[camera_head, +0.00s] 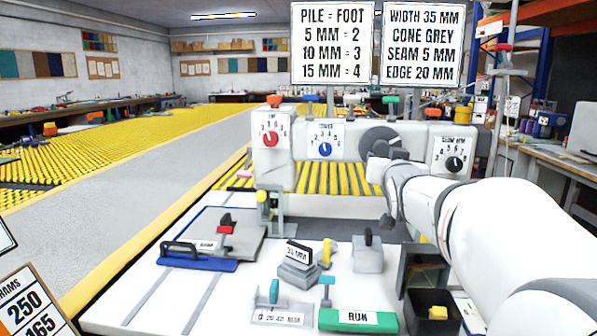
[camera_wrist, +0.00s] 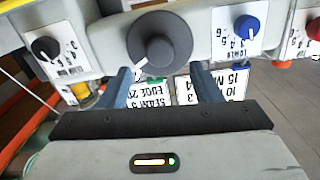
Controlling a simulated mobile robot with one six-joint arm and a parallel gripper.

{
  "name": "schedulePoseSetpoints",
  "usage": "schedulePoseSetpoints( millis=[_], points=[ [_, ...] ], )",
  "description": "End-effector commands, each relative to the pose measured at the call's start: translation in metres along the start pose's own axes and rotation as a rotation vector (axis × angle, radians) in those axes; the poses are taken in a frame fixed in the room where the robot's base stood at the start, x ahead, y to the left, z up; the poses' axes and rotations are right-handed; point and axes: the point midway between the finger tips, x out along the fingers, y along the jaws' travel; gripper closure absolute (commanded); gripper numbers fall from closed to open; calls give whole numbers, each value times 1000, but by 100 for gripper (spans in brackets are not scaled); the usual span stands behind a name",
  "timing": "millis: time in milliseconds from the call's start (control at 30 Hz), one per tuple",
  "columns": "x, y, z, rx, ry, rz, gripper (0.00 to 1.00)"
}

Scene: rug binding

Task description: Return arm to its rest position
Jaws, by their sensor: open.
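My arm reaches in from the right in the head view, with my gripper (camera_head: 379,160) in front of the sewing machine's large grey dial (camera_head: 376,136). In the wrist view my gripper (camera_wrist: 163,80) shows two blue-grey fingers spread apart with nothing between them. The large dark dial (camera_wrist: 160,42) is just beyond the fingertips; I cannot tell whether they touch it. The machine's red dial (camera_head: 270,139), blue dial (camera_head: 325,149) and black dial (camera_head: 455,164) are also in view.
Signs (camera_head: 333,44) stand above the machine. Yellow-striped material (camera_head: 330,178) lies under it.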

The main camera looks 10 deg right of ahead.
Motion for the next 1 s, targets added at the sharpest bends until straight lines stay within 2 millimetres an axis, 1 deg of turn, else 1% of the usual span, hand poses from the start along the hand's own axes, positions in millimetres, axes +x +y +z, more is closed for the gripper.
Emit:
schedulePoseSetpoints(
  millis=[67,167,267,367,400,467,500,567,600,667,700,800,900,1000],
  points=[
    [-5,-5,-2,-3,-36,-1,42],
    [-19,-17,1,-13,-142,-3,42],
    [-46,-32,13,-36,-308,-9,42],
    [-82,-47,29,-66,-492,-23,42],
    [-98,-52,36,-81,-565,-31,42],
    [-124,-59,44,-103,-675,-44,42],
    [-142,-63,49,-120,-748,-55,42],
    [-171,-68,55,-146,-858,-71,42],
    [-191,-71,58,-165,-929,-84,42],
    [-220,-74,63,-191,-1028,-103,42],
    [-238,-75,65,-209,-1088,-114,42],
    [-276,-76,69,-244,-1214,-140,42],
    [-300,-75,72,-268,-1295,-158,42],
    [-313,-74,75,-281,-1337,-166,42]
  ],
)
